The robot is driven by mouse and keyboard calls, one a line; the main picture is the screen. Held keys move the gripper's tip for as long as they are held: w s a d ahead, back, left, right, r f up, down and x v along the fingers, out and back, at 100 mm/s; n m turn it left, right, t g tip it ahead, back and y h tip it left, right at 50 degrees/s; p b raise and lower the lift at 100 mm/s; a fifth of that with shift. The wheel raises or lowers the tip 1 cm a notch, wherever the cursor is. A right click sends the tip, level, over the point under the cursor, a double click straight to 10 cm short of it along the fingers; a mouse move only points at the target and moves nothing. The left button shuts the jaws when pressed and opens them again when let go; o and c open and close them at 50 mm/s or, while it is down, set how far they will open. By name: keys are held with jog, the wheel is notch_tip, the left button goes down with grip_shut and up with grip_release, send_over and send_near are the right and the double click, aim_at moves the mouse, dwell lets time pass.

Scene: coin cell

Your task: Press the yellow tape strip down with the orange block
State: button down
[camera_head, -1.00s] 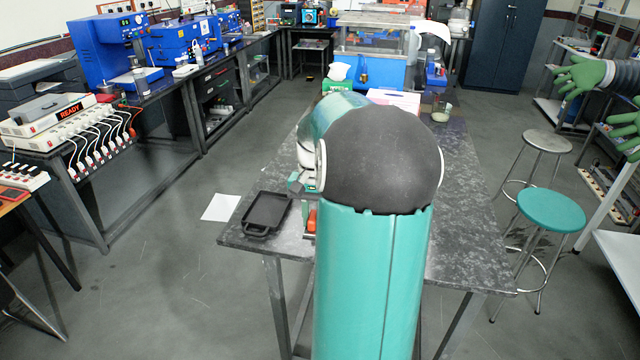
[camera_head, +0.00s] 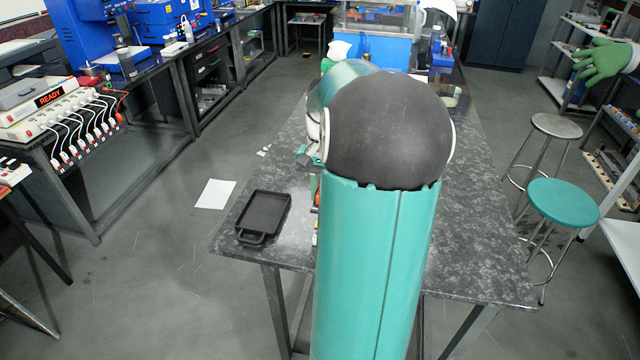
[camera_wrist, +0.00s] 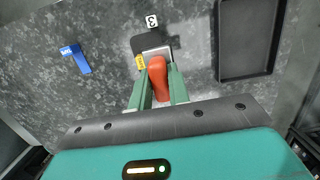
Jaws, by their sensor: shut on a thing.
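My gripper (camera_wrist: 157,74) has its two green fingers shut on the orange block (camera_wrist: 158,88), which has a rounded handle shape in the wrist view. The yellow tape strip (camera_wrist: 140,62) is small and lies just left of the block's far end, beside a pale metal plate (camera_wrist: 156,52) on a dark piece (camera_wrist: 150,42). I cannot tell whether the block touches the tape. In the head view my arm hides the gripper and most of the work spot; a thin orange sliver (camera_head: 317,198) shows at its left edge.
A black tray (camera_head: 263,217) lies on the dark speckled table (camera_head: 480,262), left of my arm; it also shows at right in the wrist view (camera_wrist: 222,50). The wrist view shows a blue item (camera_wrist: 75,58) at left and a white tag marked 3 (camera_wrist: 151,20).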

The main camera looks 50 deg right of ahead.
jog(key=shift+s, duration=0.25)
jog(key=shift+d+f, duration=0.1)
jog(key=shift+f, duration=0.05)
jog(key=shift+w+f, duration=0.15)
jog(key=shift+f, duration=0.15)
jog(key=shift+s+f, duration=0.25)
jog(key=shift+f, duration=0.4)
jog(key=shift+w+a+f, duration=0.1)
jog(key=shift+a+f, duration=0.1)
jog(key=shift+f, duration=1.75)
jog(key=shift+f, duration=0.5)
jog(key=shift+r, duration=0.15)
